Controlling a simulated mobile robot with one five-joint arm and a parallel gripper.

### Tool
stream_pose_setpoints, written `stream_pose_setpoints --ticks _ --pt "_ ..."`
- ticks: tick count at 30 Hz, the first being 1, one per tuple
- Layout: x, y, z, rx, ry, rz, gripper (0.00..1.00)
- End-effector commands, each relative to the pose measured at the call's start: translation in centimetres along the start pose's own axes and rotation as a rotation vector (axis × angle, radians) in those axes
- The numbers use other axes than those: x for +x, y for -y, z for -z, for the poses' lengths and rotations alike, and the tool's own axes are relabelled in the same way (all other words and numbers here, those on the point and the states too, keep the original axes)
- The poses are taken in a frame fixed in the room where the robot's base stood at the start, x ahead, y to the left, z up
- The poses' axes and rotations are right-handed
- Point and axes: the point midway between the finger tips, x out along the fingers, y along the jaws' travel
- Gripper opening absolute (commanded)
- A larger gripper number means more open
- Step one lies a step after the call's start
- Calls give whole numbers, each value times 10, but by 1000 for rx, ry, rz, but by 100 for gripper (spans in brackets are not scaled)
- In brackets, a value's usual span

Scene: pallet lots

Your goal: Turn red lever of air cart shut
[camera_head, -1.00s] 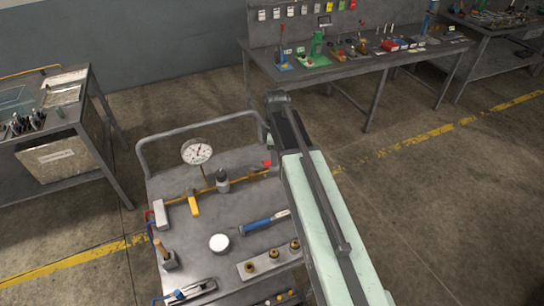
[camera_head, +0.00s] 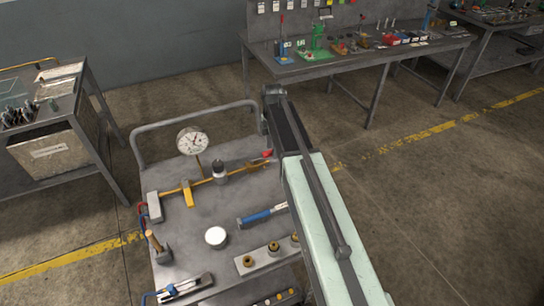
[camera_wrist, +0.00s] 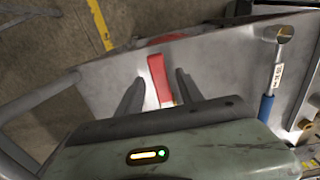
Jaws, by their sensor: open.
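The air cart (camera_head: 222,228) is a grey wheeled table with a rail at its far side. A yellow pipe (camera_head: 170,193) with a white dial gauge (camera_head: 192,140) runs across it. The red lever (camera_head: 267,153) shows at the pipe's right end, partly hidden by my arm. In the wrist view the red lever (camera_wrist: 157,75) lies between the two dark fingers of my gripper (camera_wrist: 158,92). The fingers are apart, with a gap on each side of the lever. Their height relative to it is hard to tell.
Floor to the right is clear.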

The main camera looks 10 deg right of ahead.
Motion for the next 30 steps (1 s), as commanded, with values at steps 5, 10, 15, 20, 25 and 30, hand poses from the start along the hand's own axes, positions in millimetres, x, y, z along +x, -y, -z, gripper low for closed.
stream_pose_setpoints --ticks 5,10,15,20,25,30 --pt "6 0 0 0 0 0 44" --pt "5 0 0 0 0 0 30" --pt "5 0 1 -1 0 0 0" --pt "5 0 1 -1 0 0 0" --pt "5 0 1 -1 0 0 0" --pt "5 0 1 -1 0 0 0"
